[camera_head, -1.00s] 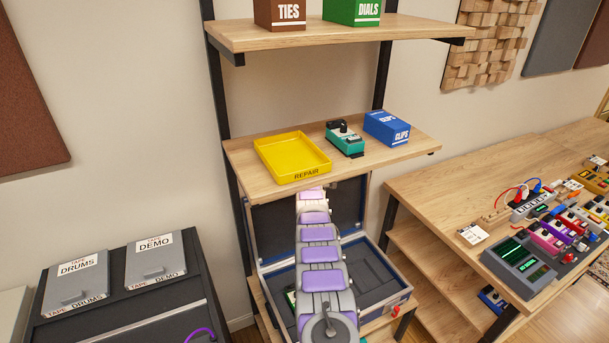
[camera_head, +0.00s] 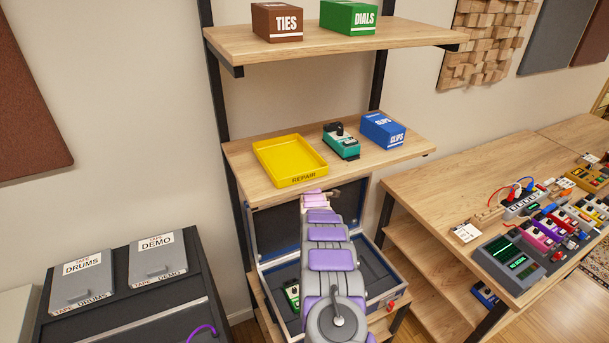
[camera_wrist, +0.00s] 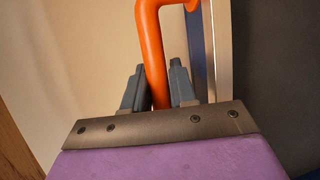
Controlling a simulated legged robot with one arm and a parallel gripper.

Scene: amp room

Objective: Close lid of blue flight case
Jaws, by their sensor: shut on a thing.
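The blue flight case (camera_head: 280,284) stands open under the shelf in the head view, with a dark interior and blue edges. Its dark lid (camera_head: 275,220) stands up at the back, partly hidden by my arm and the shelf. In the wrist view, my gripper (camera_wrist: 158,70) is shut on an orange handle (camera_wrist: 151,45), with one grey finger on each side of it. The handle sits next to the lid's metal edge (camera_wrist: 222,50). In the head view, my fingers and the handle cannot be made out.
A green item (camera_head: 292,292) lies in the case's left side. A desk (camera_head: 460,185) with pedals stands at right.

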